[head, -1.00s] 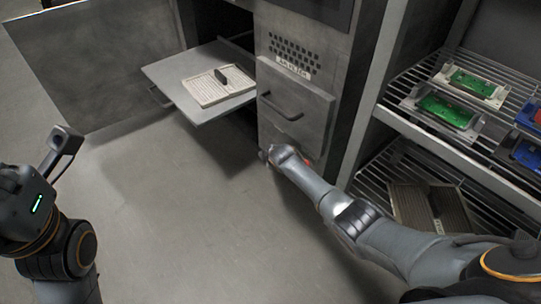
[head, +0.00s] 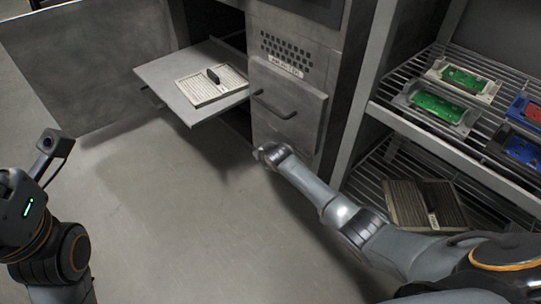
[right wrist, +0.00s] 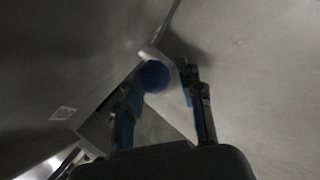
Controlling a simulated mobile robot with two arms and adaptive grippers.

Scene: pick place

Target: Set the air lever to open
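The air lever shows in the right wrist view as a blue ball knob (right wrist: 155,76) on a pale metal rod, beside a grey panel. My right gripper (right wrist: 165,72) is open, with one dark finger on each side of the knob near the fingertips. I cannot tell whether either finger touches it. In the head view my right arm reaches to the lower front of the grey cabinet (head: 285,150); the lever and fingertips are hidden there. My left wrist (head: 30,205) is at the left edge, and its gripper fingers are out of view.
A shelf tray (head: 165,80) sticks out of the cabinet, holding a pleated filter (head: 195,93). A bar handle (head: 275,107) juts from the cabinet front. A wire rack (head: 385,98) at right holds circuit boards, with another filter (head: 408,205) below. The floor between my arms is clear.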

